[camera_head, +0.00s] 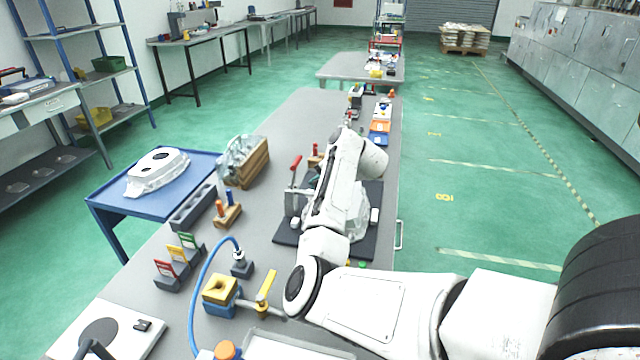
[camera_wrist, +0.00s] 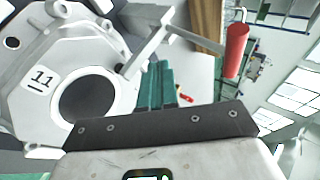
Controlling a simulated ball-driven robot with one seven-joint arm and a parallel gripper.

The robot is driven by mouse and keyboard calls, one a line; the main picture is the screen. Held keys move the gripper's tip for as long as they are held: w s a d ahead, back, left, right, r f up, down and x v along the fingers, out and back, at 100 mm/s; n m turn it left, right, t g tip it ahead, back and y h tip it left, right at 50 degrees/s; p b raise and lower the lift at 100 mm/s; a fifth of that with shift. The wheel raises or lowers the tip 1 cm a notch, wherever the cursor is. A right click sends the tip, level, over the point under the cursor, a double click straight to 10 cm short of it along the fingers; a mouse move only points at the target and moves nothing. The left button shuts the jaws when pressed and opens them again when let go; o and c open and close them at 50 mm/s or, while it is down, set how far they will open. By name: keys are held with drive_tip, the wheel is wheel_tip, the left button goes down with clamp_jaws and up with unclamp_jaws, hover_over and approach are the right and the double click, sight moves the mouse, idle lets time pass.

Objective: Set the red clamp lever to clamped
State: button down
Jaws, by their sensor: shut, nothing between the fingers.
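The red clamp lever (camera_head: 295,168) stands roughly upright on a grey stem at the left of the dark fixture plate (camera_head: 285,239). In the wrist view, its red grip (camera_wrist: 237,50) is at the upper right, joined to a grey metal link (camera_wrist: 150,45). My gripper (camera_wrist: 158,85) has green fingers closed together with nothing between them. They are below and left of the red grip in that view, apart from it. A pale casting marked 11 (camera_wrist: 25,105) with a round dark bore is left of the fingers. In the head view my arm hides most of the casting and gripper.
A wooden block with pegs (camera_head: 228,216), flag-like stands (camera_head: 180,255) and a yellow-blue block (camera_head: 221,291) are nearer on the grey bench (camera_head: 300,110). A blue side table (camera_head: 105,205) stands left.

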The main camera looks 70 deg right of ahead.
drive_tip(key=b+v, duration=0.1)
drive_tip(key=v, duration=1)
drive_tip(key=shift+w+r, duration=0.2)
drive_tip(key=shift+d, duration=0.1)
